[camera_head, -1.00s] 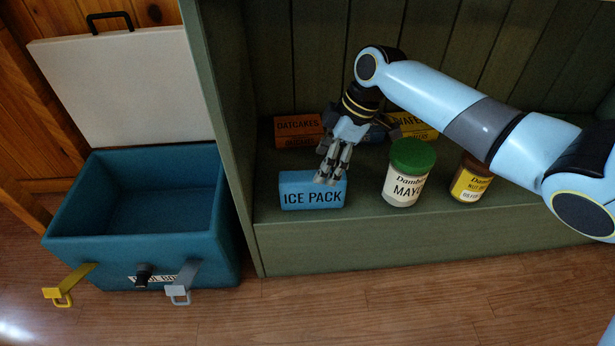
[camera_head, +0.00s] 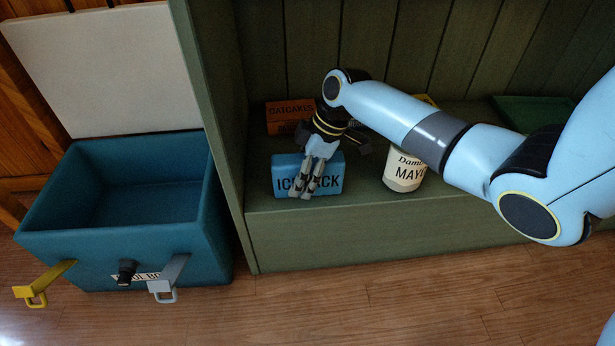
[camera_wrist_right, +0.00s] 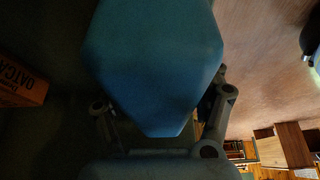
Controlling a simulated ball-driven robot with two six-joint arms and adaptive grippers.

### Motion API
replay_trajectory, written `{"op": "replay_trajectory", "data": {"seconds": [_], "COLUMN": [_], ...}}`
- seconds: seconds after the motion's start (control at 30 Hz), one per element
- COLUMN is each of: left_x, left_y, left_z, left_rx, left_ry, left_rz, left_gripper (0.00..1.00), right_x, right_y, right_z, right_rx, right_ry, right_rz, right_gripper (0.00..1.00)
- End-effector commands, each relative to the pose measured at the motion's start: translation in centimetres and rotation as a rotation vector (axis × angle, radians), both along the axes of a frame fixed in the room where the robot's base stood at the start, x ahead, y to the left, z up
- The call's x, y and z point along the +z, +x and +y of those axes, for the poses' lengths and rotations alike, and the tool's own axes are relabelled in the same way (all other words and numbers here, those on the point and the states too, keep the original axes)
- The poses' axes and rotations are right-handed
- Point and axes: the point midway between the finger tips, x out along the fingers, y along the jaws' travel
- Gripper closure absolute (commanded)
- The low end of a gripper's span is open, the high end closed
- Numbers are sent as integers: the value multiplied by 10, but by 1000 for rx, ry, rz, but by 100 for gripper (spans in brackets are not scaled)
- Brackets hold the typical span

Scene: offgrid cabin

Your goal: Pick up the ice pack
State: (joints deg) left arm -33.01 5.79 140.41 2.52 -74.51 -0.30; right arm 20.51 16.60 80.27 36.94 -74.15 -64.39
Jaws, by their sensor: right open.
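The ice pack (camera_head: 332,176) is a blue block with dark lettering, standing on the green shelf near its front edge. My right gripper (camera_head: 309,186) is at the pack in the head view, its fingers covering the middle of the lettering. In the right wrist view the blue pack (camera_wrist_right: 152,65) fills the upper middle, with the open fingers (camera_wrist_right: 160,115) at its two sides. I cannot tell whether the fingers touch it. My left gripper does not show.
A mayo jar (camera_head: 403,172) stands right of the pack, partly behind my arm. An orange oatcakes box (camera_head: 287,112) is behind it. The shelf's left wall (camera_head: 222,130) separates it from an open, empty-looking blue cool box (camera_head: 120,243) on the wooden floor.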

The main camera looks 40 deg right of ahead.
Motion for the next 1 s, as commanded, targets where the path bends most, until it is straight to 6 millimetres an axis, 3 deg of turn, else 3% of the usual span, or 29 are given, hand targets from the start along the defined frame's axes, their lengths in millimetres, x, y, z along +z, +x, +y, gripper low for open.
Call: {"op": "replay_trajectory", "data": {"seconds": [0.93,1.0], "left_x": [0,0], "left_y": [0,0], "left_z": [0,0], "left_rx": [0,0], "left_ry": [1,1], "left_rz": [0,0], "left_gripper": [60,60], "right_x": [-4,-4], "right_y": [0,0], "right_z": [0,0], "right_rx": [0,1], "right_ry": [-1,-1], "right_rz": [-2,-1], "right_gripper": [30,39]}}
